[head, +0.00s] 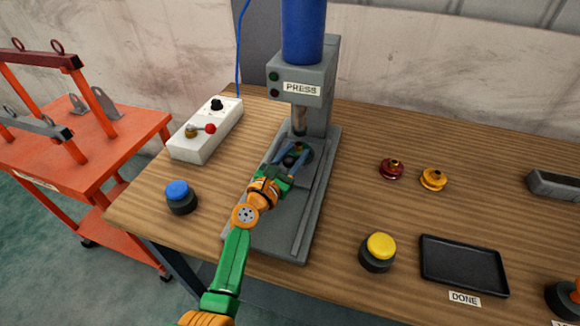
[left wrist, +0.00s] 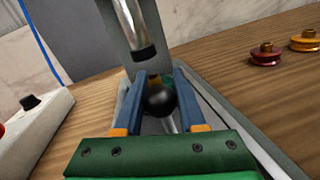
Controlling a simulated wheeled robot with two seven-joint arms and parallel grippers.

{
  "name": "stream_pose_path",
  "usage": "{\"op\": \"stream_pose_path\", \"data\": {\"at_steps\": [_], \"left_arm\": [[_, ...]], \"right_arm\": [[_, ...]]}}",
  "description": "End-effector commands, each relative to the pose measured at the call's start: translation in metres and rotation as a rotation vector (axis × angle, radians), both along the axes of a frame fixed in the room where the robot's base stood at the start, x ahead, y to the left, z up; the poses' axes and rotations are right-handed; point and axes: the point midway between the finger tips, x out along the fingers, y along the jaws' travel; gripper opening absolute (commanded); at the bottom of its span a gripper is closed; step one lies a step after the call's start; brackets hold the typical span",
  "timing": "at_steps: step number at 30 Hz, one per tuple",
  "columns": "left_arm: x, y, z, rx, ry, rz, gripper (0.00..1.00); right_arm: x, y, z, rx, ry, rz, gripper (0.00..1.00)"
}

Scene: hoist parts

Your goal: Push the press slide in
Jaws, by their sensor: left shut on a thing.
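The grey press (head: 305,85) stands at the back of the table on a long grey base (head: 282,235), under a blue cylinder. Its metal ram (head: 299,121) is above the slide area and shows in the left wrist view (left wrist: 133,25). My left gripper (head: 294,158) reaches over the base, its blue fingers around the slide's round black knob (left wrist: 159,101). It is shut on that knob, with a metal rod below it. The fingers and knob hide much of the slide, so its exact position is hard to tell. My right gripper is not in view.
A white control box (head: 205,133) and blue button (head: 180,196) are left of the press. Red (head: 391,169) and yellow (head: 433,179) pulleys, a yellow button (head: 379,251), a black DONE tray (head: 463,266) and a grey bin (head: 555,187) are right. An orange cart (head: 95,150) stands left.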

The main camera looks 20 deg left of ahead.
Motion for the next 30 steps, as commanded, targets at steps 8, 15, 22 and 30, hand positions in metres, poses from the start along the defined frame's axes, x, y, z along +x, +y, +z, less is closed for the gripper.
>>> {"op": "stream_pose_path", "data": {"at_steps": [8, 15, 22, 30], "left_arm": [[0.009, -0.001, -0.004, 0.002, 0.007, -0.002, 0.00], [0.009, 0.000, -0.002, 0.001, 0.004, 0.000, 0.47], [0.009, -0.001, -0.002, 0.001, 0.005, -0.001, 0.69], [-0.011, 0.004, -0.001, 0.001, 0.008, 0.001, 0.69]], "right_arm": [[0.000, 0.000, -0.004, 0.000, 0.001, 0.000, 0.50], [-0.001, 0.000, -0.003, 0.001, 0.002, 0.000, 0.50], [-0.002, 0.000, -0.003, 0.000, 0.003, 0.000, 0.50], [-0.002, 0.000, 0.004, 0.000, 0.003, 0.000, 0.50]]}}
